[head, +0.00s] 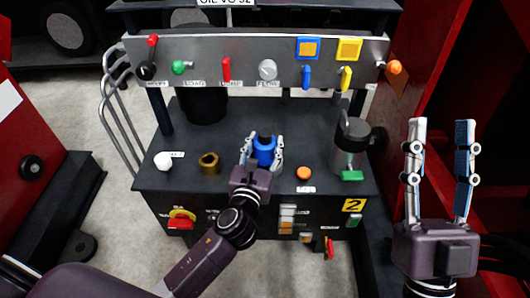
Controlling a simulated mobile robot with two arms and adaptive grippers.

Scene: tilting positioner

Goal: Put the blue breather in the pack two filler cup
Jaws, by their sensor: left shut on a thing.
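The blue breather (264,151) is a short blue cylinder with a dark top, over the middle of the dark bench top. My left gripper (264,143) is shut on it, one finger on each side. I cannot tell whether its underside touches the bench. A brass-coloured open cup (209,162) stands to its left; I cannot tell from the labels whether this is the filler cup. A yellow plate marked 2 (354,205) is on the bench front at the right. My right gripper (440,128) is open and empty, right of the bench.
A white knob (163,161), an orange knob (304,173) and a grey canister (348,148) with a green part at its base stand on the bench. A grey panel (205,68) with several levers spans above the back. A dark cylinder (203,106) stands behind.

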